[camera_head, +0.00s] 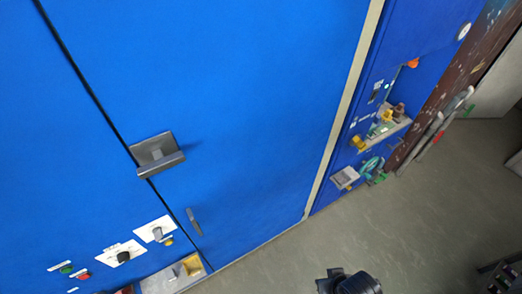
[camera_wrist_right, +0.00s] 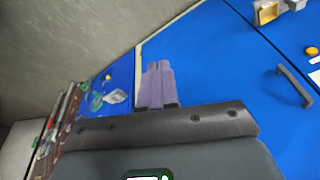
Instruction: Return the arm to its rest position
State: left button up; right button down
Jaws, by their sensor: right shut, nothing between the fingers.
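My right gripper (camera_wrist_right: 157,68) shows in the right wrist view, its two purple-grey fingers together with nothing between them. It is in front of the blue cabinet and the grey floor, and touches nothing that I can see. A black part of my own arm shows at the bottom edge of the head view; its gripper cannot be made out there. My left gripper is in neither view.
A large blue cabinet (camera_head: 260,95) with a dark latch handle (camera_head: 158,155) fills the left. Knobs and buttons (camera_head: 122,256) sit low on it. A side panel with small fittings (camera_head: 385,125) stands at right. Grey floor (camera_head: 425,225) is open at lower right; a dark object (camera_head: 500,272) sits at its edge.

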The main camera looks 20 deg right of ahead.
pick_arm(q)
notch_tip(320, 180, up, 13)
jog(key=p, duration=1.2)
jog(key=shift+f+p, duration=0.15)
jog(key=shift+p, duration=0.15)
pick_arm(e)
notch_tip(320, 180, up, 14)
jog(key=n, duration=0.4)
jog(key=shift+w+a+f+t, duration=0.2)
jog(key=shift+w+a+t, duration=0.1)
jog(key=shift+w, duration=0.1)
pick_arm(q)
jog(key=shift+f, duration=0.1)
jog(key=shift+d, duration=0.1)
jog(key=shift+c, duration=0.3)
